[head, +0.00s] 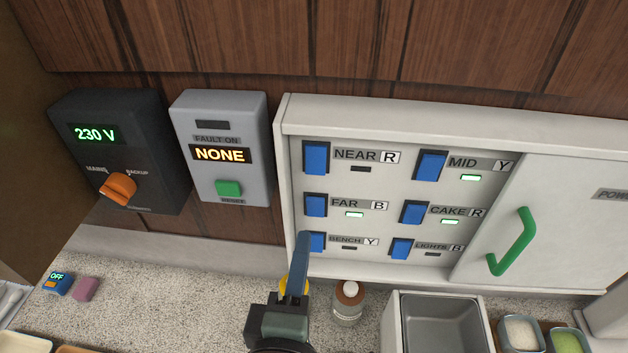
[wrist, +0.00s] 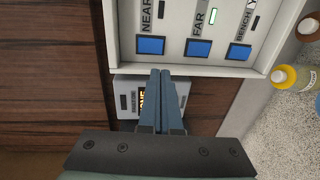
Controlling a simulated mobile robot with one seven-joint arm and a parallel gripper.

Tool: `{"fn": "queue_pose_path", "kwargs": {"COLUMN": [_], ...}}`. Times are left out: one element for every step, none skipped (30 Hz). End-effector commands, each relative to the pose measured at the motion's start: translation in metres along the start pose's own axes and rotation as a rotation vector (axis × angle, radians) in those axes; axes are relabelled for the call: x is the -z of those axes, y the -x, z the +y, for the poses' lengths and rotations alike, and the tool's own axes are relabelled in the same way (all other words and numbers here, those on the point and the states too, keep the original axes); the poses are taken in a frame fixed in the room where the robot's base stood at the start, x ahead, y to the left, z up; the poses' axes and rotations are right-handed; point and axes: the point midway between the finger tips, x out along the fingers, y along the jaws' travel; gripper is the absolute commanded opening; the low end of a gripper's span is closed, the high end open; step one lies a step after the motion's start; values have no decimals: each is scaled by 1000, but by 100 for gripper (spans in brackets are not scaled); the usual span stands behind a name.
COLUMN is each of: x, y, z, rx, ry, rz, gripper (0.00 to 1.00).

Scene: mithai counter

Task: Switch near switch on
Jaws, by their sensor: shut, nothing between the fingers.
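The near switch (head: 316,158) is a blue rocker at the top left of the white switch panel (head: 283,190). Its label reads NEAR R, and the small lamp (head: 360,169) under the label is dark. In the wrist view the near switch (wrist: 150,45) is the leftmost blue rocker, above my fingertips. My gripper (head: 304,236) is shut and empty. In the head view its tips overlap the bench switch (head: 317,242), below the near switch. In the wrist view my gripper (wrist: 168,72) points at the panel's edge, apart from the near switch.
The far switch (head: 316,205), mid switch (head: 430,166) and cake switch (head: 414,212) have lit green lamps; bench and lights (head: 401,248) lamps are dark. A sliding cover with a green handle (head: 513,243) is at right. A jar (head: 348,303) and metal tray (head: 397,318) stand below.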

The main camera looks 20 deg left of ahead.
Motion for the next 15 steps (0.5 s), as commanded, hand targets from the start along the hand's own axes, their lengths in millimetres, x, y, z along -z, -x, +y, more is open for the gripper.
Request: {"fn": "queue_pose_path", "kwargs": {"x": [0,0,0,0,0,0,0,0,0,0,0,0,0,-1,-1], "y": [-2,-4,-7,-9,-12,-15,-18,-21,-25,-28,-30,-32,-34,-36,-38], "z": [-1,-2,-2,-3,-3,-3,-3,-3,-3,-4,-5,-5,-5,-5,-5], "rx": [-2,-3,-4,-4,-5,-5,-6,-6,-7,-8,-7,-7,-7,-7,-7], "ry": [0,0,-1,-1,-2,-2,-2,-2,-3,-3,-3,-3,-3,-3,-3], "rz": [0,-1,-1,-1,-1,-1,-1,-1,0,0,-2,-3,-4,-4,-5], "gripper": [0,0,0,0,0,0,0,0,0,0,0,0,0,0,0]}}
